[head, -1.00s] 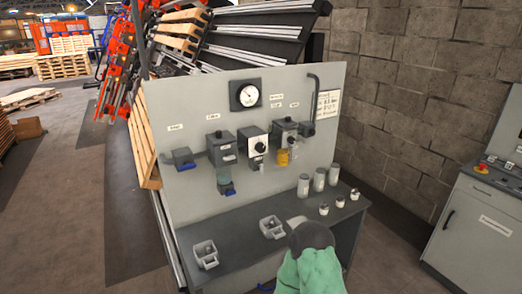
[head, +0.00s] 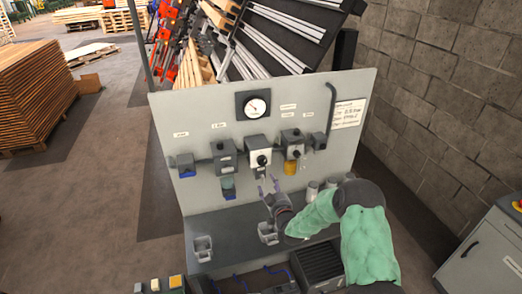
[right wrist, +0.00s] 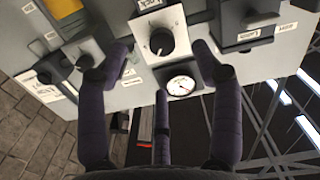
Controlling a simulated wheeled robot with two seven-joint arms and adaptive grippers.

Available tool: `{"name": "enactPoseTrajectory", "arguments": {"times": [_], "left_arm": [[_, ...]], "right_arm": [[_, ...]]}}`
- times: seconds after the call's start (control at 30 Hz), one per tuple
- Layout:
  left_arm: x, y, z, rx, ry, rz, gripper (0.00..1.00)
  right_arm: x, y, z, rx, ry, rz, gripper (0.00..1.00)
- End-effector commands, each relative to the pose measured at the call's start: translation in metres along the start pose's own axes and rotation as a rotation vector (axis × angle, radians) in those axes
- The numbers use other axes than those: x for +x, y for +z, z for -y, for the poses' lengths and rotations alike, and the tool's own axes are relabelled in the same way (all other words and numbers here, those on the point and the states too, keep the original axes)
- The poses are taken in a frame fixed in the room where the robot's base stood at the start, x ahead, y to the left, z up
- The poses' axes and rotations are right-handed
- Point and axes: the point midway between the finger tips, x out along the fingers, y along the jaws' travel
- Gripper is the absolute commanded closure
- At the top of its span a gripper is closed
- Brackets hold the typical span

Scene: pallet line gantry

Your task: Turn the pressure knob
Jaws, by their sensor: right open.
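The pressure knob (head: 262,159) is a black round knob on a white-faced unit in the middle of the grey upright panel (head: 350,88). In the right wrist view the knob (right wrist: 161,41) sits on its white plate, upside down, with a pale pointer mark. My right gripper (head: 268,186) is open and empty, just below and in front of the knob. In the right wrist view its dark purple fingers (right wrist: 162,50) stand apart on either side of the knob, not touching it as far as I can tell. My left gripper is not in view.
A round pressure gauge (head: 257,106) is above the knob. A blue-bowled filter unit (head: 227,180) hangs left, an amber-bowled unit (head: 291,166) right. A grey bench (head: 222,226) below carries small grey holders (head: 203,248). A grey cabinet (head: 490,245) stands at the right.

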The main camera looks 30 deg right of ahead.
Motion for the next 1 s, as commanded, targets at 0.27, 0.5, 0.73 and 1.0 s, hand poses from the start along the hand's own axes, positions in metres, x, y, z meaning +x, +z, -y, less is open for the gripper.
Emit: {"name": "enactPoseTrajectory", "arguments": {"times": [0.27,0.5,0.73,1.0], "left_arm": [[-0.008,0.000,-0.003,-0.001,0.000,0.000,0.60],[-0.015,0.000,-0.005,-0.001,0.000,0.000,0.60],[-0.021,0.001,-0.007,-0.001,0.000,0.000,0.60],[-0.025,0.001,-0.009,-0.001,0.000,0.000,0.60]], "right_arm": [[0.012,-0.020,-0.016,-0.032,0.027,-0.048,0.34],[0.047,-0.022,-0.017,-0.030,0.027,-0.048,0.34],[0.082,-0.023,-0.018,-0.030,0.027,-0.046,0.34],[0.106,-0.024,-0.018,-0.029,0.027,-0.047,0.34]]}}
